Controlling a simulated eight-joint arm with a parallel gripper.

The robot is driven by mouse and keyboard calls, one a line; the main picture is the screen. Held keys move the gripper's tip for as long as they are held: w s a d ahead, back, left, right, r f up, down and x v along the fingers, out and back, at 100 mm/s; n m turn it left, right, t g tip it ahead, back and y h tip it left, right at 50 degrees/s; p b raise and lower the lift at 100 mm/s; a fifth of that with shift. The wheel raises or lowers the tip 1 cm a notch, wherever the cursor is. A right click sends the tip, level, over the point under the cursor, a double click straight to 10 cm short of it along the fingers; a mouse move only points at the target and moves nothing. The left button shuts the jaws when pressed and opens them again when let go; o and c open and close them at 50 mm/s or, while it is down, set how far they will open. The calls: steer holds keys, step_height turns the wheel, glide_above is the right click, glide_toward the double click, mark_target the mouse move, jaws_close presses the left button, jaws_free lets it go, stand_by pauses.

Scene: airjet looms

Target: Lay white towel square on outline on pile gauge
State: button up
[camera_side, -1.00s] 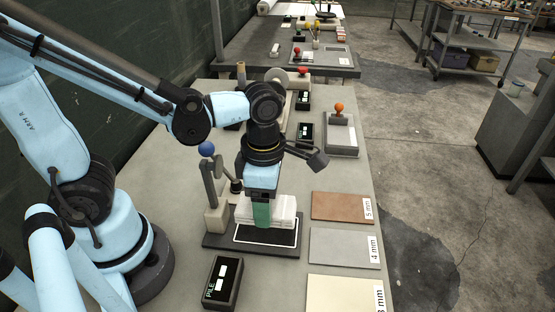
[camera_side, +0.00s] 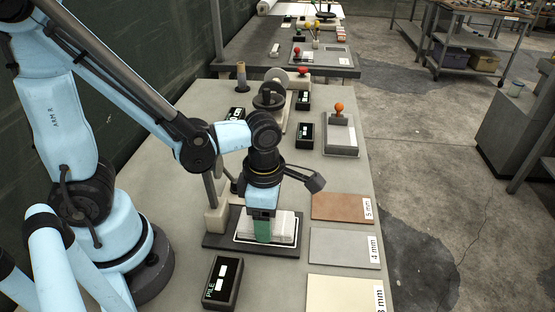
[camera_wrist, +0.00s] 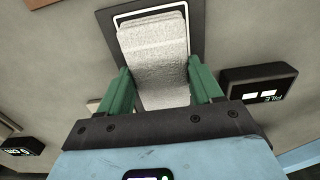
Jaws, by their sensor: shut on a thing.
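The white towel square (camera_wrist: 155,58) is between the two green fingers of my gripper (camera_wrist: 163,92) in the wrist view. My gripper (camera_side: 263,232) is shut on the towel, which also shows in the side view (camera_side: 284,226). The towel is over the dark base of the pile gauge (camera_side: 220,242), inside or close to the white outline (camera_side: 240,238). In the wrist view the outline (camera_wrist: 186,8) shows around the towel's far end. The near part of the outline is hidden by my gripper. I cannot tell whether the towel touches the base.
A PILE display box (camera_side: 222,282) stands in front of the gauge. Brown (camera_side: 342,207), grey (camera_side: 344,248) and cream (camera_side: 345,290) thickness plates lie to the right. The gauge's post (camera_side: 212,200) rises close to my arm on the left.

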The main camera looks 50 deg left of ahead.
steer(key=o, duration=1.1)
steer(key=shift+o, duration=0.2)
steer(key=shift+r, duration=0.15)
step_height(320, 180, up, 12)
